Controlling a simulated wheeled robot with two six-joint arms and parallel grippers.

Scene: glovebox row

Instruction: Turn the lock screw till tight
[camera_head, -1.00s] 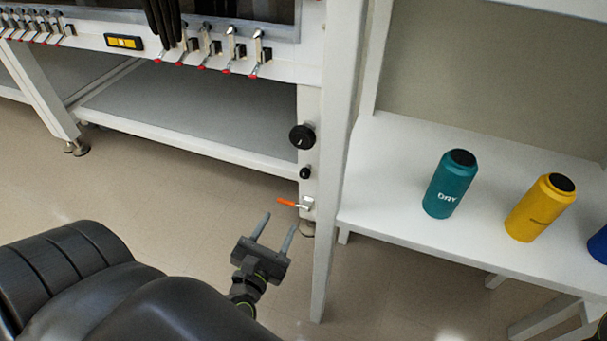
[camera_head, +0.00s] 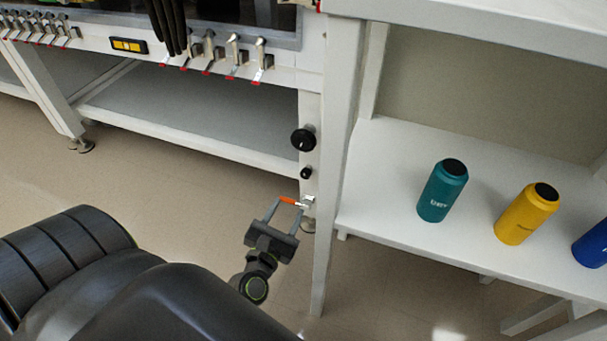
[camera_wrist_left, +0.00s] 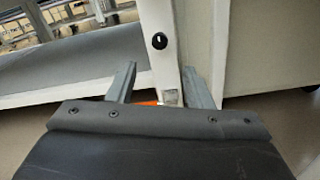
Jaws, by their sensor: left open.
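A large round black knob (camera_head: 303,139) and a smaller black knob (camera_head: 306,173) sit one above the other on the white post; which one is the lock screw I cannot tell. Below them is an orange-handled lever (camera_head: 288,201) on a pale metal fitting. My left gripper (camera_head: 288,211) is open and empty, its fingertips at the height of the lever, below both knobs. In the left wrist view one black knob (camera_wrist_left: 159,41) shows above and between the fingers (camera_wrist_left: 158,86), and the orange lever (camera_wrist_left: 150,103) is partly hidden behind the gripper body. My right gripper is not in view.
A white upright (camera_head: 340,150) stands close right of the post. A white shelf (camera_head: 395,210) there holds a teal bottle (camera_head: 441,192), a yellow bottle (camera_head: 526,214) and a blue bottle (camera_head: 592,246). Toggle clamps (camera_head: 235,56) line the glovebox edge. Floor left of the gripper is clear.

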